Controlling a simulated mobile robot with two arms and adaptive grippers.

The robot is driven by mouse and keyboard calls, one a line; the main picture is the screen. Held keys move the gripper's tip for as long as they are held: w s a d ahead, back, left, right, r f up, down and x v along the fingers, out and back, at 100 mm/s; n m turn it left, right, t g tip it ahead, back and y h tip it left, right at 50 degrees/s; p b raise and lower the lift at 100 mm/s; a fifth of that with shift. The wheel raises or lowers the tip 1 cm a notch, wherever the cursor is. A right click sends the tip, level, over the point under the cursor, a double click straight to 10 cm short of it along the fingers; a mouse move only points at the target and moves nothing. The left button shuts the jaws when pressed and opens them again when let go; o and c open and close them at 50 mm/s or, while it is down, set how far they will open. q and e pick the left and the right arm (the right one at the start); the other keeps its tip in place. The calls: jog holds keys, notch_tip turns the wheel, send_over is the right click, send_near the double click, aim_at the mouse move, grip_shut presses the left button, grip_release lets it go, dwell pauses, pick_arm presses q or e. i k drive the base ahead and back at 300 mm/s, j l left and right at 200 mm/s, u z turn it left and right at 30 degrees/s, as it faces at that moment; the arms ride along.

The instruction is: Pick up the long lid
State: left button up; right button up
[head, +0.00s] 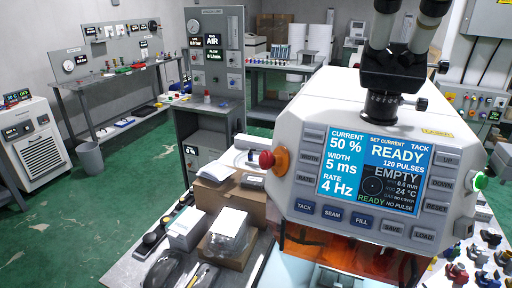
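I cannot make out a long lid for certain in the head view. A large white machine (300,130) with a lit screen (372,172) fills the right of the view; the screen reads READY and EMPTY. Below it is an orange-tinted opening (350,250), with a grey block (338,278) partly cut off by the bottom edge. Several small coloured parts (480,262) lie on the bench at the right, too small to tell apart. Neither of my grippers is in view.
Cardboard boxes (229,199) and bagged items (229,232) crowd the bench left of the machine. A microscope head (395,70) sits on top of it. A white cabinet (38,143) and a bin (86,154) stand far left. Green floor (70,220) is clear there.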

aim_at(241, 141)
jog(key=u, duration=1.85)
jog(key=i+j+u, duration=0.35)
jog(key=i, duration=0.15)
jog(key=i+j+u, duration=0.1)
jog(key=i+u, duration=0.2)
jog(key=i, duration=0.15)
jog(key=i+z, duration=0.3)
jog(key=i, duration=0.3)
jog(key=i+z, duration=0.3)
jog(key=i, duration=0.35)
jog(key=i+j+z, duration=0.3)
jog(key=i, duration=0.3)
jog(key=i+l+z, duration=0.2)
jog(key=z, duration=0.3)
jog(key=i+z, duration=0.8)
jog(key=z, duration=0.15)
jog(key=i+j+z, duration=0.1)
jog(key=i+z, duration=0.35)
jog(key=i+l, duration=0.1)
jog(key=i, duration=0.7)
jog(key=i+l+u, duration=0.1)
jog(key=i, duration=0.7)
jog(key=i+j+z, duration=0.1)
jog(key=i+z, duration=0.15)
jog(key=i, duration=0.15)
jog(key=i+j+z, duration=0.2)
jog(key=i, duration=0.25)
jog(key=i+j+z, duration=0.25)
jog(key=i+l, duration=0.05)
jog(key=i, duration=0.1)
